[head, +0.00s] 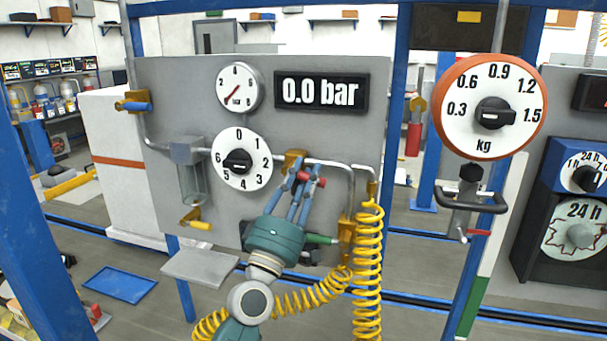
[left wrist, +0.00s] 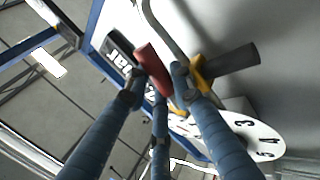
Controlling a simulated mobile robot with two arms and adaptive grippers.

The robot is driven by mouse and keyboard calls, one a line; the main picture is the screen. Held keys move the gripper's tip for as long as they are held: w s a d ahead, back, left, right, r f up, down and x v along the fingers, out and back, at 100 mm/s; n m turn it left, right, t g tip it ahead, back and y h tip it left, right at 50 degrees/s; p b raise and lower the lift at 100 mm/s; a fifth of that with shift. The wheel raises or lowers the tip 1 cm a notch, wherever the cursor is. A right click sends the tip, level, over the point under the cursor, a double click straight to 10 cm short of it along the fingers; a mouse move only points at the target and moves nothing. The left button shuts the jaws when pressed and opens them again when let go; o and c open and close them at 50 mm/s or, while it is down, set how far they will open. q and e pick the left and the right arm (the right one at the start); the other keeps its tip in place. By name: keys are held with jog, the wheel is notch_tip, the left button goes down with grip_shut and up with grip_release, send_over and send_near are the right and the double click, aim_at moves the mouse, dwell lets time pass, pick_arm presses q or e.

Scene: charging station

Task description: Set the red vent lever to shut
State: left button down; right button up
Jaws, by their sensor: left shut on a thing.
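My left gripper (head: 308,172) comes up from below and is shut on the lever, which shows partly between the blue fingers. In the left wrist view the red lever (left wrist: 152,67) lies between the fingertips, beside the yellow valve body (left wrist: 201,75). The valve's inner position is hidden. My right gripper is in neither view.
The pressure display (head: 321,92) reads 0.0 bar. A numbered dial (head: 255,145) is left of the valve. A coiled yellow hose (head: 368,260) hangs close to the right of my left arm. Metal pipes (head: 345,166) run along the panel.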

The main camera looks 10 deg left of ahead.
pick_arm(q)
jog(key=shift+a+r+n+t+y+p, duration=0.15)
jog(key=shift+r+n+y+p, duration=0.2)
jog(key=shift+n+y, duration=0.65)
jog(key=shift+d+r+n+t+y+p, duration=0.1)
jog(key=shift+r+n+t+y+p, duration=0.15)
jog(key=shift+n+y, duration=0.7)
jog(key=shift+a+r+n, duration=0.1)
jog(key=shift+r+n, duration=0.05)
jog(key=shift+n, duration=0.4)
jog(key=c, duration=1.5)
grip_release()
jog(key=shift+f, duration=0.25)
jog(key=shift+s+f, duration=0.25)
jog(key=shift+s, duration=0.05)
jog(key=v, duration=1.1)
jog(key=shift+s+r, duration=0.15)
jog(key=shift+s, duration=0.05)
